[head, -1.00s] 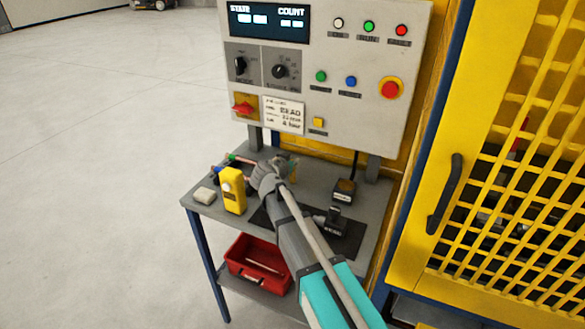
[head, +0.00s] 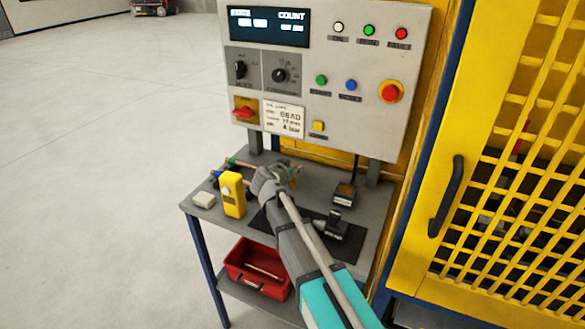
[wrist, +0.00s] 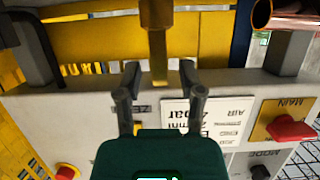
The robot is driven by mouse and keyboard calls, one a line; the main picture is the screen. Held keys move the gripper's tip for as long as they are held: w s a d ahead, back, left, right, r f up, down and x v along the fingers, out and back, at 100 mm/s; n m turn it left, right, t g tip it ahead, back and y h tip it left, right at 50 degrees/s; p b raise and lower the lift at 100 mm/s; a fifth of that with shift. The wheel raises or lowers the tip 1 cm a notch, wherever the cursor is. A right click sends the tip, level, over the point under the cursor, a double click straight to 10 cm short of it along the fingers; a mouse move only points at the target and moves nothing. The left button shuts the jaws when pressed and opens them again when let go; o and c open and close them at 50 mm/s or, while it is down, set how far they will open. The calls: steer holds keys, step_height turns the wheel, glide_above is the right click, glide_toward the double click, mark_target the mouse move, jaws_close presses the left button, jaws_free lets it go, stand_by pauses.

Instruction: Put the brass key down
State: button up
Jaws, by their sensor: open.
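The brass key (wrist: 157,35) shows at the top middle of the wrist view as a brass-coloured bar with a narrower end. That end lies between the tips of my gripper (wrist: 159,72) in the picture, with a gap on both sides. My gripper is open. In the head view my gripper (head: 270,178) is low over the grey bench (head: 312,170). The key cannot be made out clearly there behind it. Whether the key rests on a surface is hidden.
A yellow handheld device (head: 233,195), a pale block (head: 203,200) and a dark stamped block (head: 344,194) stand on the bench. A red bin (head: 258,268) is on the shelf below. The control panel (head: 318,75) rises behind. A copper tube (wrist: 290,18) shows in the wrist view.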

steer(key=shift+r, duration=0.2)
steer(key=p+v, duration=0.4)
steer(key=v, duration=0.8)
stand_by(0.5)
steer(key=shift+f, duration=0.1)
